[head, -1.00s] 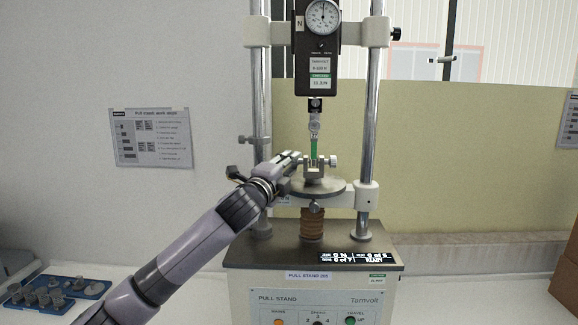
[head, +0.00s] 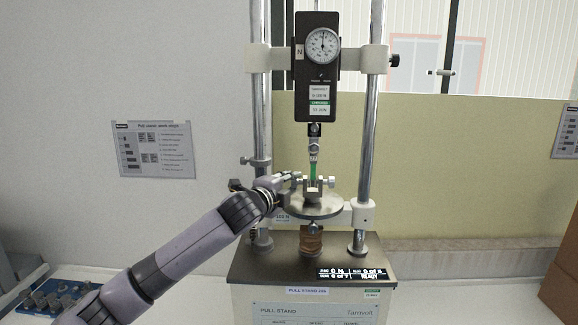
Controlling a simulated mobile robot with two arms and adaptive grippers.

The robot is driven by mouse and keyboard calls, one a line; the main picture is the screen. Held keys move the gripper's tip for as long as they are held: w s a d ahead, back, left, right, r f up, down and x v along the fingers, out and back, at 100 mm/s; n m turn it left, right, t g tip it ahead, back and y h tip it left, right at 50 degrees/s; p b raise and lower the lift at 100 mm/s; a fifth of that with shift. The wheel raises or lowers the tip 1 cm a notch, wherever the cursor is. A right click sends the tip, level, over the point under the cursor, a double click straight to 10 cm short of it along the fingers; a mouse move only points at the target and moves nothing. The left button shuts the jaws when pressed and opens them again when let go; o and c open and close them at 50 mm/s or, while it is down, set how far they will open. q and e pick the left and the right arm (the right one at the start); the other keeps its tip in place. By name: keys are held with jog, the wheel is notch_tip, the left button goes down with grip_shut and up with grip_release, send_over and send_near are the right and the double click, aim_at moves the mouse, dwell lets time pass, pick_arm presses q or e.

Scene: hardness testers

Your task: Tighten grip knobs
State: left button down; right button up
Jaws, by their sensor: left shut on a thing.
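The pull stand (head: 310,268) stands in the middle, with a dial force gauge (head: 321,62) on its crosshead. A green specimen (head: 313,172) runs upright from the upper grip (head: 314,149) to the lower grip (head: 313,189) on the round plate (head: 318,209). A small knob (head: 328,182) sticks out on the right side of the lower grip. My left gripper (head: 294,179) reaches in from the left and is shut at the left side of the lower grip, apparently on its left knob, which its fingers mostly hide. My right gripper is not in view.
Two steel columns (head: 365,150) flank the grips. A blue tray (head: 85,287) with several metal parts lies at lower left. A brown box (head: 562,275) stands at the right edge. The bench right of the stand is clear.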

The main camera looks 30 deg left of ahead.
pick_arm(q)
jog(key=r+g+p, duration=0.1)
jog(key=g+p, duration=0.1)
jog(key=p, duration=0.1)
jog(key=shift+n+h, duration=0.3)
jog(key=shift+n, duration=0.1)
jog(key=shift+w+g+p, duration=0.1)
jog(key=shift+g+p, duration=0.25)
jog(key=shift+g, duration=0.15)
jog(key=g+h, duration=0.1)
jog(key=g, duration=0.1)
jog(key=n+g+h, duration=0.1)
jog(key=g, duration=0.1)
jog(key=shift+w+a+r+n, duration=0.1)
jog(key=shift+w+a+n, duration=0.1)
jog(key=shift+n, duration=0.1)
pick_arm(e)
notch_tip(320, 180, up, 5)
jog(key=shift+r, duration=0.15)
pick_arm(q)
jog(key=shift+g, duration=0.4)
jog(key=c, duration=1.6)
grip_release()
jog(key=shift+r, duration=0.1)
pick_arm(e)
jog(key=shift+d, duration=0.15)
